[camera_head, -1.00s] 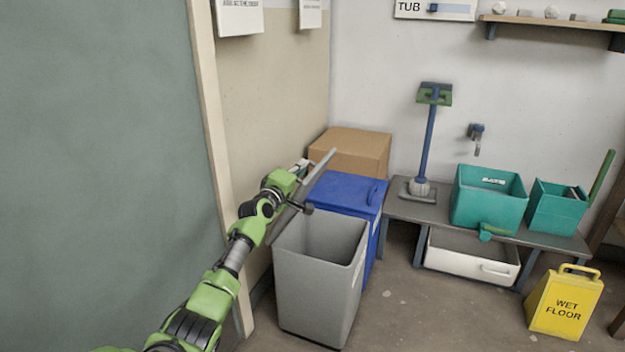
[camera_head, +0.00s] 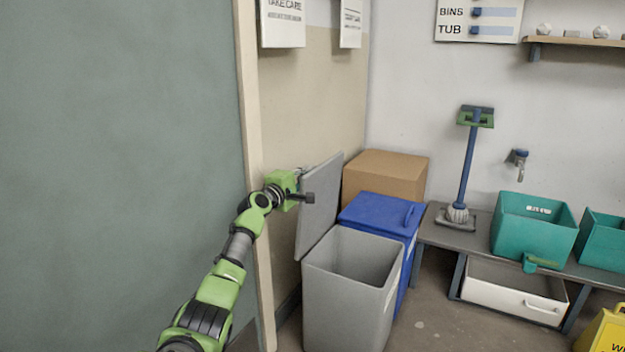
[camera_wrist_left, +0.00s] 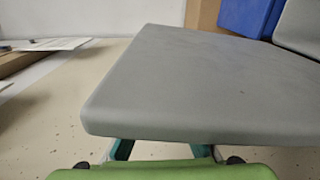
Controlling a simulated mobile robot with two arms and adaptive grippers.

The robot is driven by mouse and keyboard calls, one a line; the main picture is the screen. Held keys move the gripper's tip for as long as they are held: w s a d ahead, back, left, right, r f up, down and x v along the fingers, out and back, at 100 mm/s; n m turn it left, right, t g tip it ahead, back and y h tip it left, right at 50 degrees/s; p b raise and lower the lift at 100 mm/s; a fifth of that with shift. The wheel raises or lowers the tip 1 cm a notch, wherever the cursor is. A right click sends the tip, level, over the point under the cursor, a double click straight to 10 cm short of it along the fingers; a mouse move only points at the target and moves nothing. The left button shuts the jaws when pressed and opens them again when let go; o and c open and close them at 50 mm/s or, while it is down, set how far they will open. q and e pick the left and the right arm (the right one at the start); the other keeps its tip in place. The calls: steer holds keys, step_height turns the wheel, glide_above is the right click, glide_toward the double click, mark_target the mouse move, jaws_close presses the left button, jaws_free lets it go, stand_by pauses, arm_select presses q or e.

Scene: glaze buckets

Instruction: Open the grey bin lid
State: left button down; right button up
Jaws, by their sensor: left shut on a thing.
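The grey bin (camera_head: 340,305) stands on the floor, its top open and its inside in view. Its grey lid (camera_head: 319,210) stands steeply raised at the bin's left side, near the wall. My left gripper (camera_head: 303,197) is at the lid's upper left edge, shut on it. In the left wrist view the lid (camera_wrist_left: 190,80) fills the middle, and it hides most of the teal fingers of my left gripper (camera_wrist_left: 162,149). My right gripper is in neither view.
A blue lidded bin (camera_head: 385,214) stands right behind the grey bin, with a cardboard box (camera_head: 385,175) behind that. A low bench (camera_head: 455,236) with teal tubs (camera_head: 535,228) is to the right. A door frame (camera_head: 250,130) is close on the left.

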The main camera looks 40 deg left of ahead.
arm_select(q)
steer(key=shift+a, duration=0.3)
steer(key=c, duration=2.1)
jaws_free()
steer(key=shift+c, duration=0.2)
steer(key=shift+s, duration=0.15)
steer(key=v, duration=1.1)
steer(key=shift+s+d, duration=0.2)
steer(key=shift+s, duration=0.2)
